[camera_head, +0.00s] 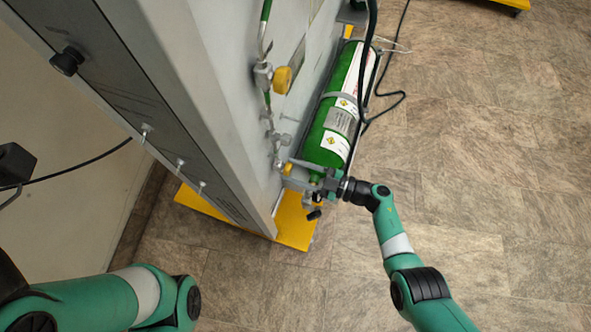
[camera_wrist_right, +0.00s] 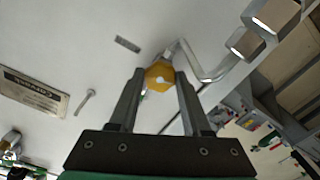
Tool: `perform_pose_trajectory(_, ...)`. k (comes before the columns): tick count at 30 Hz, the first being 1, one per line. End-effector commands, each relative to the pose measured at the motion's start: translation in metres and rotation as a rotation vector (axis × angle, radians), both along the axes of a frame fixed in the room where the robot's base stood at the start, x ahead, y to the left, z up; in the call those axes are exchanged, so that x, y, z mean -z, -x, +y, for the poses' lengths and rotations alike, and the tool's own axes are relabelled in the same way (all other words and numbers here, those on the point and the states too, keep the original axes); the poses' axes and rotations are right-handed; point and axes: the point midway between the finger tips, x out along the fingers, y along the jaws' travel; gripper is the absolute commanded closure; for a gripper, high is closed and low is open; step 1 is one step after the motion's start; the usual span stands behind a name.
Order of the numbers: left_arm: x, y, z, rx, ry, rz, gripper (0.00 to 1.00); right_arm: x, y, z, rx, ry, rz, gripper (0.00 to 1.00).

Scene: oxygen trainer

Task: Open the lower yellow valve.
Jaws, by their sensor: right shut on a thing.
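The lower yellow valve (camera_head: 287,169) is a small yellow knob low on the grey panel, mostly hidden by my right gripper in the head view. In the right wrist view the yellow valve (camera_wrist_right: 159,77) shows as a faceted knob between the fingertips. My right gripper (camera_head: 293,167) is shut on it, one finger on each side; the fingers (camera_wrist_right: 158,82) also show in the wrist view. An upper yellow valve (camera_head: 283,79) sits higher on the same panel, untouched. My left gripper cannot be made out; only my left arm shows at the lower left.
A green oxygen cylinder (camera_head: 335,125) with white labels stands beside the panel, close to my right gripper. A black hose (camera_head: 362,90) runs along it. The panel (camera_head: 200,100) stands on a yellow base (camera_head: 292,225). The floor (camera_head: 480,150) to the right is clear.

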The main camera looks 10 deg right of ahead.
Motion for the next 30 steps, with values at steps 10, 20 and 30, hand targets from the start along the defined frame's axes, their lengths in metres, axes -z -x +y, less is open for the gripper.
perform_pose_trajectory(10,0.0056,0.0,0.0,0.0,0.0,0.0,0.5,0.0003,0.0,-0.0001,0.0,0.12,-0.191,1.0)
perform_pose_trajectory(20,0.0056,0.0,0.0,0.0,0.0,0.0,0.5,0.0003,0.0,0.0,0.0,0.118,-0.188,0.22)
perform_pose_trajectory(30,0.0016,0.0,0.0,0.0,0.0,0.0,0.5,-0.001,0.0027,-0.0057,0.002,0.117,-0.186,0.22)
